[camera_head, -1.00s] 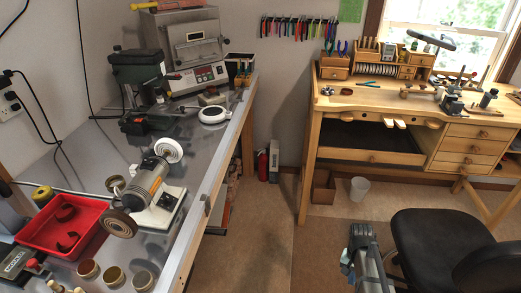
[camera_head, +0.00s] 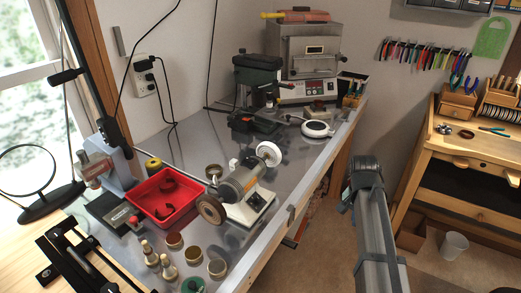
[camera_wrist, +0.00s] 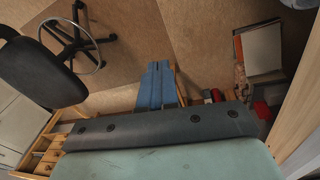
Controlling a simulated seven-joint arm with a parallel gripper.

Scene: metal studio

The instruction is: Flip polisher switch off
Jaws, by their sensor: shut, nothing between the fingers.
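My gripper has blue fingers, which lie side by side, shut and empty, in the wrist view (camera_wrist: 157,72). In the head view my arm stands over the floor right of the bench, apart from the polisher. The polisher is not in the wrist view.
A red tray (camera_head: 165,196) and several small round pots stand left of and nearer than the polisher. A drill press (camera_head: 258,85), a kiln (camera_head: 308,60) and a round white device (camera_head: 317,129) stand farther back. A wooden workbench (camera_head: 465,185) is at right. Floor between the benches is mostly clear.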

